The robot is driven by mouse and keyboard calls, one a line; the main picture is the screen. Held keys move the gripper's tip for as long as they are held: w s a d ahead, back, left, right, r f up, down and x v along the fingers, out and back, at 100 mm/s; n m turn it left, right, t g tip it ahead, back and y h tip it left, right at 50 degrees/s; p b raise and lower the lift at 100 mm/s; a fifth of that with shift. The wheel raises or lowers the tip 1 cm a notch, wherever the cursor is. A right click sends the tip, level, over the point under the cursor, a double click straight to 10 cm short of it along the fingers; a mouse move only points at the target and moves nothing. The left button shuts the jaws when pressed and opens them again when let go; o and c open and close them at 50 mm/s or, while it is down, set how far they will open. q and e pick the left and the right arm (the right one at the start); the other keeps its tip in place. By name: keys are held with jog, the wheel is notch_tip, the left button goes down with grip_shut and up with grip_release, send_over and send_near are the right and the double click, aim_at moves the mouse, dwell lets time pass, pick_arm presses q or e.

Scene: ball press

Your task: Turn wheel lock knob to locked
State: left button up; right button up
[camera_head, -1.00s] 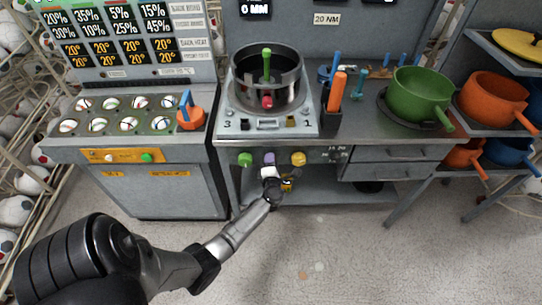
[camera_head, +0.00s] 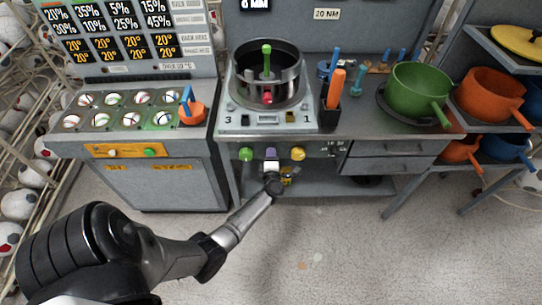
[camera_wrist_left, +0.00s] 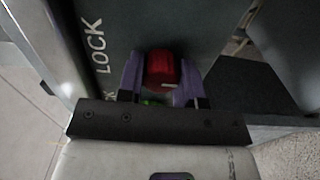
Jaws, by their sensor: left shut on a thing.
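The wheel lock knob is a red, ridged knob (camera_wrist_left: 161,69) with a pale mark on it, on a dark panel in the left wrist view. White LOCK lettering (camera_wrist_left: 93,45) stands on the panel to its left; a second label below is partly cut off. My left gripper (camera_wrist_left: 161,80) has its two purple fingers on either side of the knob and is shut on it. In the head view my left gripper (camera_head: 271,168) is at the front of the bench, below its edge, and hides the knob there. My right gripper is not in view.
The grey press bench (camera_head: 330,133) has a green knob (camera_head: 246,154) and a yellow knob (camera_head: 298,153) on its front, close to my left gripper. Drawers (camera_head: 385,165) are to the right, and a ball cabinet (camera_head: 160,182) is to the left.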

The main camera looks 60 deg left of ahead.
pick_arm(q)
jog(key=shift+f, duration=0.1)
jog(key=o, duration=0.9)
jog(key=shift+p+v, duration=0.95)
jog(key=shift+v, duration=5.95)
